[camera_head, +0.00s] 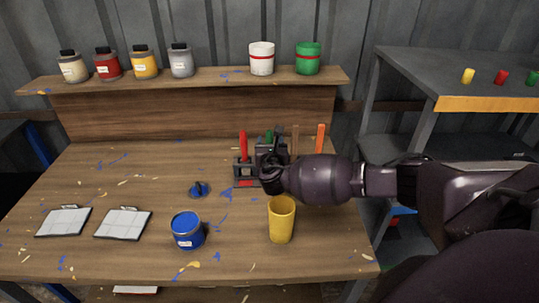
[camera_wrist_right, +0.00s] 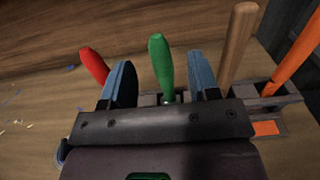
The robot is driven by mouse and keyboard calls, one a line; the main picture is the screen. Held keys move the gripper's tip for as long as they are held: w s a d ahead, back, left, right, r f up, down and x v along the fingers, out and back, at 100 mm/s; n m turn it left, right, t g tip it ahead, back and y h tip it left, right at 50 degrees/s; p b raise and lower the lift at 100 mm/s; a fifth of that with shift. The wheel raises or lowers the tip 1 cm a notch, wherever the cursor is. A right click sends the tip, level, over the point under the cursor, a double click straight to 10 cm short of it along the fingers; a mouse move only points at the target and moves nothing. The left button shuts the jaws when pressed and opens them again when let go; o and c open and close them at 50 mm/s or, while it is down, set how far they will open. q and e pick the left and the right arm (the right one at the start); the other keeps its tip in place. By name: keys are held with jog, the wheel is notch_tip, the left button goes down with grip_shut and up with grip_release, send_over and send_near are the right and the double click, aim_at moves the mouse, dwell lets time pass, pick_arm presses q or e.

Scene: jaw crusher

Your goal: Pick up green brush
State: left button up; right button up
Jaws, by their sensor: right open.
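The green brush (camera_wrist_right: 161,62) stands upright in a holder (camera_wrist_right: 291,100), its green handle between the two fingers of my right gripper (camera_wrist_right: 165,80) in the right wrist view. The fingers are apart, with a gap on each side of the handle. In the head view the right gripper (camera_head: 268,150) is at the holder (camera_head: 243,172) and hides most of it; only a little of the green brush (camera_head: 269,136) shows. The left gripper is not in view.
A red-handled brush (camera_head: 243,146) is left of the gripper; a wooden handle (camera_head: 295,140) and an orange handle (camera_head: 320,138) are right. A yellow cup (camera_head: 282,220) stands below my right arm. A blue paint jar (camera_head: 187,231) stands left of it. Several jars line the back shelf (camera_head: 215,77).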

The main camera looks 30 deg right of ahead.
aim_at(269, 134)
jog(key=shift+r+x, duration=0.15)
jog(key=shift+x, duration=1.55)
jog(key=shift+r+x, duration=0.15)
jog(key=shift+x, duration=1.5)
jog(key=shift+a, duration=0.1)
jog(key=c, duration=1)
jog(key=shift+r, duration=0.1)
